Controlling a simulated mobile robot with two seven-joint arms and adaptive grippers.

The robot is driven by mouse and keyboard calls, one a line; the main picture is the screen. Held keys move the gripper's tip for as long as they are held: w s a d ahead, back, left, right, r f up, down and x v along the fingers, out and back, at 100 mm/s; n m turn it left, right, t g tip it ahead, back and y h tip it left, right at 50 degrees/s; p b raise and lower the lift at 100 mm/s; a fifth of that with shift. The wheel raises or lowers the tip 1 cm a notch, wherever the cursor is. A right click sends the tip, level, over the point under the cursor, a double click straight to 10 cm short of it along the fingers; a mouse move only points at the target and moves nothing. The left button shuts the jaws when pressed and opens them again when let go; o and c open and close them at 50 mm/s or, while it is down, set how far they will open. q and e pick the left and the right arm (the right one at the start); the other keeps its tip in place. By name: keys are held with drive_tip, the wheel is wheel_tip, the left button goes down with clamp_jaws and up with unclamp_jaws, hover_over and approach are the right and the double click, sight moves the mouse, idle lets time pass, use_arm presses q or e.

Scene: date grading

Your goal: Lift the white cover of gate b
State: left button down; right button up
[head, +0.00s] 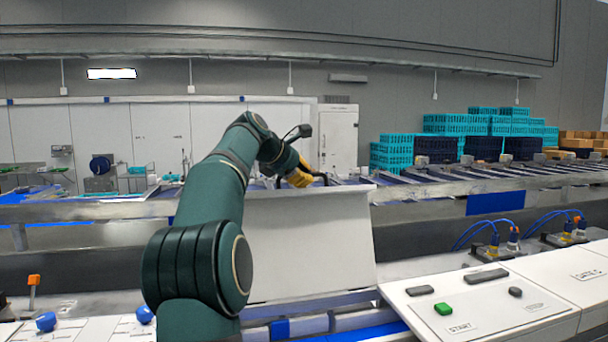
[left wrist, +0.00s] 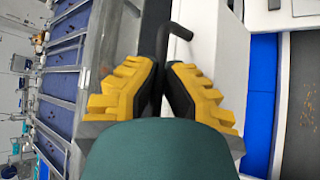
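A white cover (head: 318,245) stands raised and nearly upright in the middle of the head view. I see no gate label on it. Its black bent handle (left wrist: 180,31) shows at its top edge. My left gripper (head: 303,178), with yellow fingers, is at that top edge. In the left wrist view, the fingers close in on the handle, and its bar runs between the fingertips (left wrist: 166,68). My dark green left arm hides the cover's left part. My right gripper is not in view.
A white panel with a green START button (head: 443,309) lies at the front right, beside a flat white cover marked GATE C (head: 589,274). Blue cables (head: 480,233) stand behind them. A conveyor frame (head: 450,190) crosses behind the raised cover. Teal crates (head: 398,152) are stacked at the back right.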

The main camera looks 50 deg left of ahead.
use_arm(q)
drive_tip(key=shift+w+a+f, duration=0.1)
drive_tip(key=shift+a+f, duration=0.05)
drive_tip(key=shift+f, duration=0.3)
drive_tip(key=c, duration=1)
unclamp_jaws()
drive_tip(key=v, duration=1.2)
drive_tip(key=shift+r, duration=0.45)
